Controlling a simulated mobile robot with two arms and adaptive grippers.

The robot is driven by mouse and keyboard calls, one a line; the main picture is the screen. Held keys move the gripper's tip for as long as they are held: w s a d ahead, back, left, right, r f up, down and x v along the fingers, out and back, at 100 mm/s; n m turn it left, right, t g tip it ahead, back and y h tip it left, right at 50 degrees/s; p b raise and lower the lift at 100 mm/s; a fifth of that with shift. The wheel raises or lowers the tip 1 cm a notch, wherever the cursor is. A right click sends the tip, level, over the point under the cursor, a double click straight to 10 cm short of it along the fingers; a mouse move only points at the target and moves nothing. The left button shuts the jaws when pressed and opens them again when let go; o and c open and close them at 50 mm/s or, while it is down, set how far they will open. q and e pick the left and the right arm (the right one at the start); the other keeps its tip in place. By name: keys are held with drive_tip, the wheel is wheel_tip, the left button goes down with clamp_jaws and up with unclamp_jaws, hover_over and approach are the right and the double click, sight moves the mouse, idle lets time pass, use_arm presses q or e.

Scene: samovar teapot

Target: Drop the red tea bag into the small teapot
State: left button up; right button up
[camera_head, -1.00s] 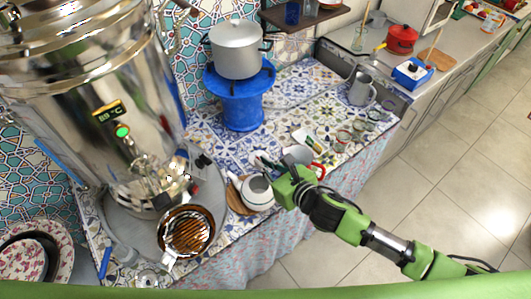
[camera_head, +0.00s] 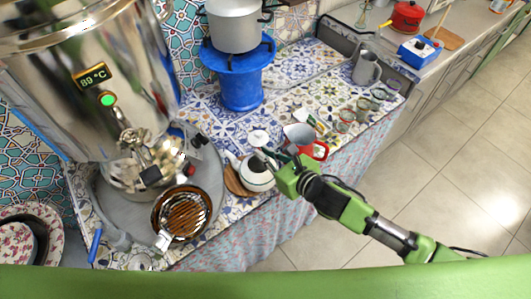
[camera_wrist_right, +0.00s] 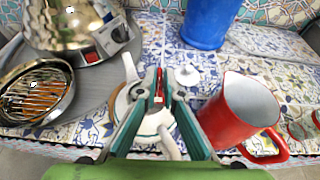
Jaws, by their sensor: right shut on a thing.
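The small white teapot (camera_head: 255,178) stands on a round wooden board on the tiled counter, its spout toward the left. It also shows in the right wrist view (camera_wrist_right: 148,127), partly hidden by my fingers. Its white lid (camera_head: 258,137) lies on the tiles just behind it, also seen in the wrist view (camera_wrist_right: 187,75). My right gripper (camera_wrist_right: 158,88) has its teal fingers closed on the small red tea bag (camera_wrist_right: 158,99), held above the teapot. In the head view my right gripper (camera_head: 268,158) overlaps the teapot's upper right side. My left gripper is out of view.
A red mug (camera_wrist_right: 238,112) stands close to the right of my fingers. The large samovar (camera_head: 90,85) and a pan with a grill (camera_head: 185,213) are at the left. A blue stand (camera_head: 240,80) carries a grey pot (camera_head: 235,25) behind. Several small glasses stand at the right.

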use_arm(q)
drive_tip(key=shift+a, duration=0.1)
use_arm(e)
drive_tip(key=o, duration=0.7)
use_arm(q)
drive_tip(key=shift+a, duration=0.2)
use_arm(e)
drive_tip(key=v, duration=1.2)
drive_tip(key=shift+r, duration=0.1)
